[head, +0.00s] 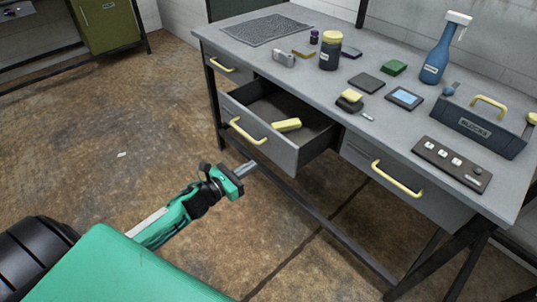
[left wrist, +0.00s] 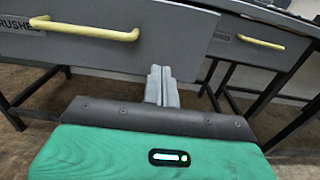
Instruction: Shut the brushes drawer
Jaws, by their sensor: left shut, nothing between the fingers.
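The brushes drawer (head: 270,146) is pulled out of the grey workbench in the head view, with its inside showing. It has a yellow handle (head: 248,132), and a yellow block-like item (head: 287,125) lies inside. In the left wrist view the drawer front (left wrist: 165,45) fills the upper part, with a partly cut-off label ending in "RUSHES" at the left. My left gripper (head: 249,167) is shut and empty, low in front of the drawer front, right of its handle. The fingers (left wrist: 161,85) point at the front's lower part; I cannot tell whether they touch it. My right gripper is not in view.
Two other drawers, a left one (head: 226,70) and a right one (head: 410,188), look shut. The workbench top (head: 300,85) holds a blue spray bottle (head: 443,50), a jar (head: 330,52), a toolbox (head: 485,125) and small items.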

